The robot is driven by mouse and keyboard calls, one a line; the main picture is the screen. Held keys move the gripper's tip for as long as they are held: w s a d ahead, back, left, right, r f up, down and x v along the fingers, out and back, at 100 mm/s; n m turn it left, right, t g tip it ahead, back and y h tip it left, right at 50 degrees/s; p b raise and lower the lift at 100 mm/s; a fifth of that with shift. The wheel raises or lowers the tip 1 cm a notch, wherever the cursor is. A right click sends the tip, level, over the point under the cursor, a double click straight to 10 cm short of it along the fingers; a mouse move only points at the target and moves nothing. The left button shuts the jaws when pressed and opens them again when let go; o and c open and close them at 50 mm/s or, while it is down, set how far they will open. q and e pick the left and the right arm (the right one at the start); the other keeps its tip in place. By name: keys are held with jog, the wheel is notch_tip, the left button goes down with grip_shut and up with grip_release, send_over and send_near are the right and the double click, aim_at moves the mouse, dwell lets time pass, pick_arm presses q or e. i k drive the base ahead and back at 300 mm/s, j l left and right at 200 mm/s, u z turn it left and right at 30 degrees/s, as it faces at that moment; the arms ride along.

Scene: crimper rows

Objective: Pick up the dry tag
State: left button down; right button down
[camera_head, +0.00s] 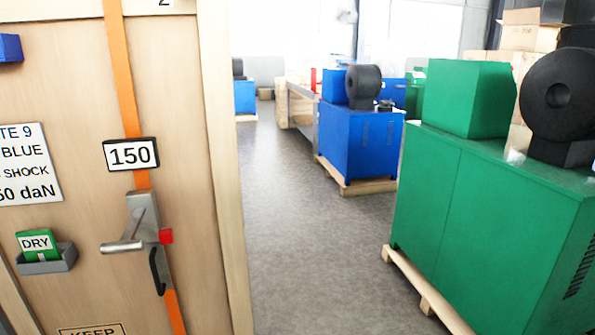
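The dry tag (37,243) is a green card with a white label reading "DRY". It stands in a small grey holder (48,264) on the wooden crate face (75,110) at the left. The holder hides its lower part. Neither of my grippers shows in the head view.
A green machine (480,200) on a pallet stands at the right, and a blue machine (360,140) farther back. Grey floor (300,230) between is clear.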

aim_at(38, 245)
jog(key=u, duration=1.45)
jog(key=i+j+z, duration=0.3)
jog(key=i+j, duration=0.2)
jog(key=j, duration=0.15)
jog(key=i+j+z, duration=0.1)
jog(key=j, duration=0.25)
jog(key=i+j+z, duration=0.15)
jog(key=i+j, duration=0.2)
jog(key=i+j+z, duration=0.15)
jog(key=j, duration=0.25)
jog(key=i+j+z, duration=0.15)
jog(key=j, duration=0.25)
